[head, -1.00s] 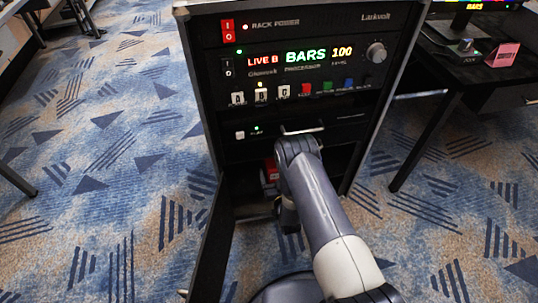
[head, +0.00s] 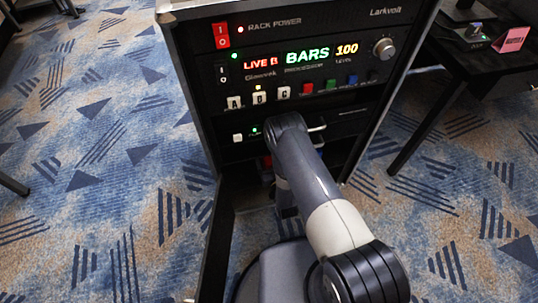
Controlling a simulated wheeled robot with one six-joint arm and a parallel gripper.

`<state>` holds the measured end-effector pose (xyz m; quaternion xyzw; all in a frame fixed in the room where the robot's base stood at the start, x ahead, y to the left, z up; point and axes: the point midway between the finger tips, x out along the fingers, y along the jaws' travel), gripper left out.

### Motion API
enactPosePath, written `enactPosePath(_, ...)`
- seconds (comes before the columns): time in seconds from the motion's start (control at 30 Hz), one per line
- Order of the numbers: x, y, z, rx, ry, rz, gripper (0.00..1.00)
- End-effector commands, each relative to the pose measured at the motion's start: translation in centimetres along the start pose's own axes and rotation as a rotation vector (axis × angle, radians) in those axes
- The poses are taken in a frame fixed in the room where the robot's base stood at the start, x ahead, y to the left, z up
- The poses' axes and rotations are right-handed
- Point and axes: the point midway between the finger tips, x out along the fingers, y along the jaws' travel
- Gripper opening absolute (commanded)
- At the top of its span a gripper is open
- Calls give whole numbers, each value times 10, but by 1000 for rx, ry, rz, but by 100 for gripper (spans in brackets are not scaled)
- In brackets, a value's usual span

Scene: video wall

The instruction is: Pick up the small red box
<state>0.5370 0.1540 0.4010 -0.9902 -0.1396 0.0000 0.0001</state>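A small patch of red (head: 267,162) shows in the dark open lower bay of the rack, just left of my arm. It looks like part of the small red box; my arm hides most of it. My arm reaches up from the lower right, bends in front of the rack's lower panel, and drops behind its own upper link into the bay area. My gripper's fingers are hidden behind the arm, so their state does not show.
The rack (head: 300,75) has lit displays, a red power switch (head: 221,34), a knob (head: 384,47) and several buttons. A dark table (head: 470,50) with a pink card (head: 511,39) stands right.

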Motion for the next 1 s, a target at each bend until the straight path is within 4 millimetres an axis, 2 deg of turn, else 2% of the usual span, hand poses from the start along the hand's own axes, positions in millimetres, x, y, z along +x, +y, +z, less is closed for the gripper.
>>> enactPosePath(0.07,0,0,0,0,0,0,73)
enactPosePath(0.7,0,0,0,0,0,0,21)
enactPosePath(1.0,2,0,-2,0,3,0,21)
